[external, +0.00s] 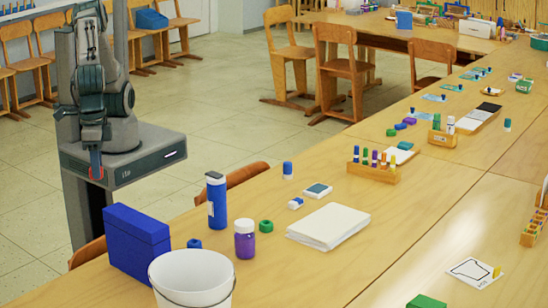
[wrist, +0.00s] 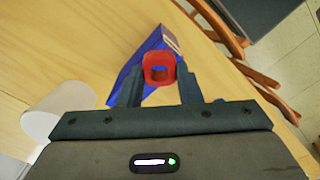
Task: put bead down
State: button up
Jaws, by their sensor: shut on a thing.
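A red bead (wrist: 158,82) is held between the two fingertips of my gripper (wrist: 159,72) in the wrist view. The blue of a box shows through its hole. In the external view my gripper (external: 96,166) hangs at the left, left of the table edge and above floor level, with the red bead (external: 96,173) at its tip. A blue bead (external: 194,243) and a green bead (external: 265,226) lie on the wooden table (external: 330,270).
A blue box (external: 137,244), white bucket (external: 190,272), blue bottle (external: 217,203) and purple jar (external: 245,242) stand at the table's near end. White paper (external: 329,226) lies right of them. Wooden chairs (external: 240,177) are tucked along the edge. Bare tabletop shows around the paper.

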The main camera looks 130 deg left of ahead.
jog(key=p, duration=0.1)
send_over(128, 213)
notch_tip(128, 213, down, 4)
jog(key=shift+d+f, duration=0.1)
jog(key=shift+f+p, duration=0.3)
jog(key=shift+f, duration=1.75)
jog(key=shift+f, duration=0.2)
jog(key=o, duration=0.9)
jog(key=shift+o, duration=0.2)
